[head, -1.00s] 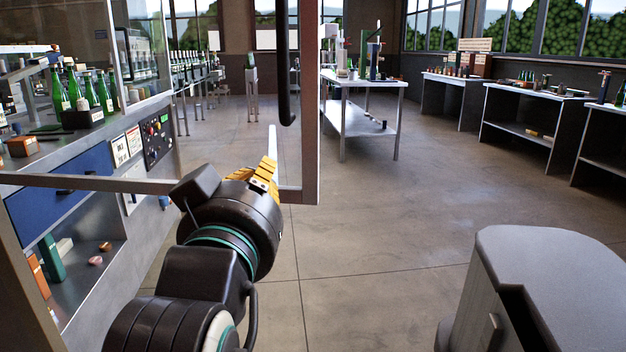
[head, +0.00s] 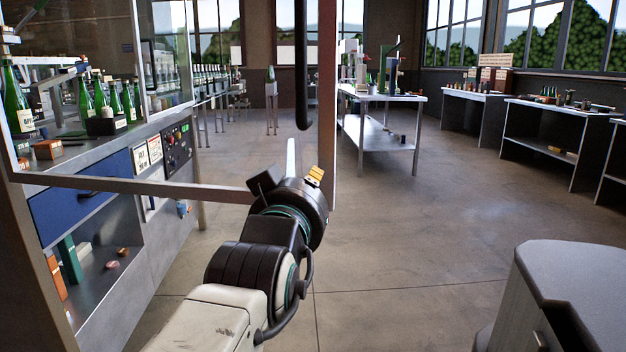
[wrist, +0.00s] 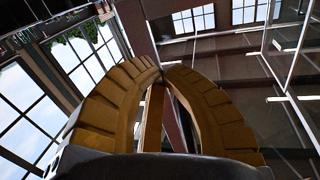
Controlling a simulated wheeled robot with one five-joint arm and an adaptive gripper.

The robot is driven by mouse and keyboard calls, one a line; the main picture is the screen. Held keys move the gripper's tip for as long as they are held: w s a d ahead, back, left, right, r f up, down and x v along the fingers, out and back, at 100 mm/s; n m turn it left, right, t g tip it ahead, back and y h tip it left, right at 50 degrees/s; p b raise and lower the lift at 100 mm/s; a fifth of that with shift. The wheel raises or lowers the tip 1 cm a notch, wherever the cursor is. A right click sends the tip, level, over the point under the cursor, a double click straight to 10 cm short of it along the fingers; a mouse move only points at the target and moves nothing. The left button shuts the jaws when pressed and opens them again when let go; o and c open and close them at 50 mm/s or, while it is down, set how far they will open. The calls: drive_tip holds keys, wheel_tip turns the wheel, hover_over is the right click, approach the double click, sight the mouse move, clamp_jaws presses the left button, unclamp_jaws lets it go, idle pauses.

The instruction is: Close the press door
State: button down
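The press door (head: 327,120) is a metal-framed clear panel standing open, swung out from the press on the left. Its lower rail (head: 130,186) crosses the head view, and a black bar handle (head: 302,70) hangs near its free edge. My gripper (head: 291,158) is low beside that free edge, its fingers mostly hidden behind my wrist. In the wrist view the ridged yellow fingers (wrist: 161,70) curve together and their tips meet. A post shows between and behind them; nothing is clearly held. I cannot tell whether the gripper touches the door.
The press body has a blue drawer (head: 80,197) and a control panel (head: 178,146). Green bottles (head: 88,103) stand on its worktop. A grey rounded unit (head: 580,280) is at the lower right. A metal table (head: 380,133) stands farther back. The middle floor is clear.

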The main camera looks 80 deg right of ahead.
drive_tip(key=shift+w+d, duration=0.2)
drive_tip(key=shift+d, duration=1.9)
